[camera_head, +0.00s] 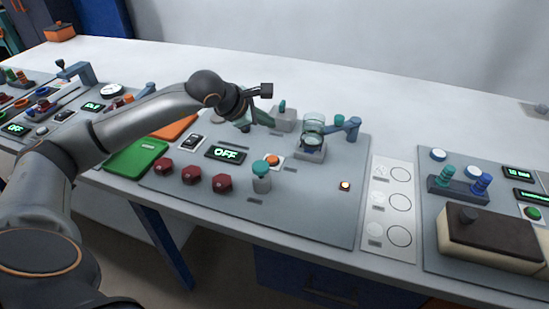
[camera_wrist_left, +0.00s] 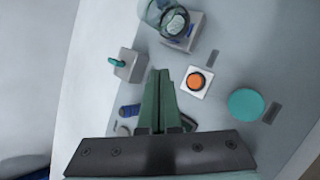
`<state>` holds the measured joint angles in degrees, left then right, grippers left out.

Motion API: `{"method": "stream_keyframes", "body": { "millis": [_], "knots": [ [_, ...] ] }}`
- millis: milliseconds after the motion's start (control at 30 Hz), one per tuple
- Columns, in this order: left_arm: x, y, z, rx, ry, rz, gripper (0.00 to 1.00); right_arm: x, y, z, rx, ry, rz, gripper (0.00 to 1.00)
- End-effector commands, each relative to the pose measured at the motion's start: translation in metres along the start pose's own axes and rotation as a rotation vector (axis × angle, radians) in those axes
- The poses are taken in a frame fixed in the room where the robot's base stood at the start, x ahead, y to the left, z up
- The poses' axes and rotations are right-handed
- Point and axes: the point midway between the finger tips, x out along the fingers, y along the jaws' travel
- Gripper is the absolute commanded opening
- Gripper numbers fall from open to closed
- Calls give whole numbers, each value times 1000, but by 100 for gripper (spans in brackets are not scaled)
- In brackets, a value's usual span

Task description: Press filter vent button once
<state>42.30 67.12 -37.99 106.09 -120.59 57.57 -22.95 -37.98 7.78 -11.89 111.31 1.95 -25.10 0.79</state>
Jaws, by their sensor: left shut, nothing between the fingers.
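An orange round button (camera_head: 272,160) on a white square plate sits in the middle of the grey panel. It also shows in the left wrist view (camera_wrist_left: 197,81), just right of my fingertips. The labels are too small to read, so I cannot tell which is the filter vent button. My left gripper (camera_head: 265,118) is above the panel, behind the orange button, its green fingers shut and empty. In the left wrist view the shut fingertips (camera_wrist_left: 160,76) point beside the button, apart from it. My right gripper is not in view.
A glass vessel (camera_head: 312,128) on a grey stand is behind the button. A teal-capped cylinder (camera_head: 261,178) stands in front of it. Red knobs (camera_head: 192,174) and an OFF display (camera_head: 226,154) lie to the left. A grey block with a teal lever (camera_wrist_left: 126,65) is near my fingers.

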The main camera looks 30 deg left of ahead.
Motion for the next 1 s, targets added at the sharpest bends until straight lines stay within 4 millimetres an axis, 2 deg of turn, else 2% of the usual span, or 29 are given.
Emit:
{"method": "stream_keyframes", "body": {
  "millis": [167, 400, 600, 700, 1000],
  "knots": [
    [4, -4, -3, -1, -1, -2, 0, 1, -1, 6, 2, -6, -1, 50],
    [26, -20, -18, -2, 0, -5, 0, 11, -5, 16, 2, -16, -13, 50],
    [45, -34, -33, -2, 0, -4, 0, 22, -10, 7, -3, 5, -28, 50],
    [55, -41, -39, -2, -2, -3, 0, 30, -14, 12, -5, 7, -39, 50],
    [62, -46, -44, -2, -2, -2, 0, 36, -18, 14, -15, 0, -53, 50]
  ]
}}
